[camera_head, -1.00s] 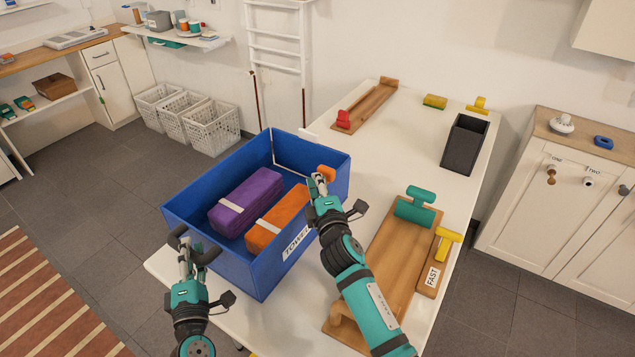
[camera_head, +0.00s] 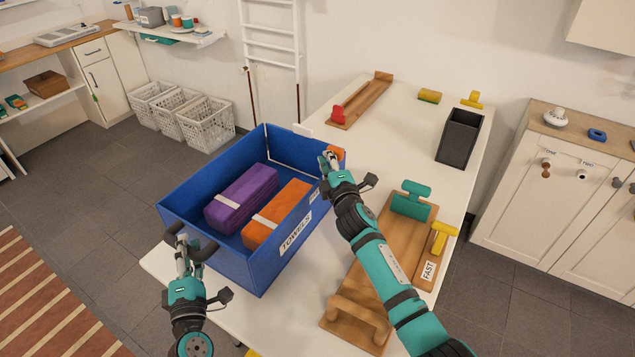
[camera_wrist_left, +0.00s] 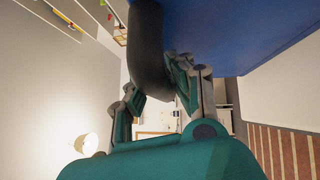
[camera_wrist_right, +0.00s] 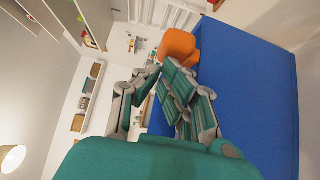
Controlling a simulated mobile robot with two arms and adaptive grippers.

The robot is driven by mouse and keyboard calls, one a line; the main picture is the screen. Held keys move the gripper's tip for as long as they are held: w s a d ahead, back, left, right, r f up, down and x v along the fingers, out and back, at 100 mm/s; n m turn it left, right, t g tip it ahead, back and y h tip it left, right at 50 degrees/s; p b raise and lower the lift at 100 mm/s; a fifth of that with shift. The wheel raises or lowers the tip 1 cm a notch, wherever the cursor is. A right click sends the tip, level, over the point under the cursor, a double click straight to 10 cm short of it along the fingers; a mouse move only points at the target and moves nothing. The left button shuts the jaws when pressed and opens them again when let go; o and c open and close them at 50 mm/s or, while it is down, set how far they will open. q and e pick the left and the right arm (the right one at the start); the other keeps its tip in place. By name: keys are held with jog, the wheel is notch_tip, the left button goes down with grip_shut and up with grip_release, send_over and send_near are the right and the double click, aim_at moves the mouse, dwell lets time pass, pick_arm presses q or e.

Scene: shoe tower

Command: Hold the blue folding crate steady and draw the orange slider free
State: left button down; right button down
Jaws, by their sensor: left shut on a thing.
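The blue folding crate (camera_head: 222,263) stands on the white table, holding a purple bundle (camera_head: 240,197) and an orange bundle (camera_head: 278,215). My left gripper (camera_head: 182,243) is shut on a dark handle (camera_head: 205,252) at the crate's near left end; the handle also shows in the left wrist view (camera_wrist_left: 148,50). The orange slider (camera_head: 337,153) is at the far end of the crate's right wall. My right gripper (camera_head: 329,163) is right at it, fingertips close together. In the right wrist view the slider (camera_wrist_right: 178,47) lies just past the fingertips; I cannot tell if they grip it.
A black box (camera_head: 459,137) and a wooden tray with a red piece (camera_head: 362,101) stand farther back. The table between these is clear.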

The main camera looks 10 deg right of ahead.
pick_arm(q)
jog(key=shift+a+r, duration=0.15)
jog(key=shift+a, duration=0.1)
jog(key=shift+d, duration=0.1)
pick_arm(e)
jog(key=s+a, duration=0.3)
jog(key=s, duration=0.9)
jog(key=shift+s, duration=0.3)
jog(key=shift+f, duration=0.1)
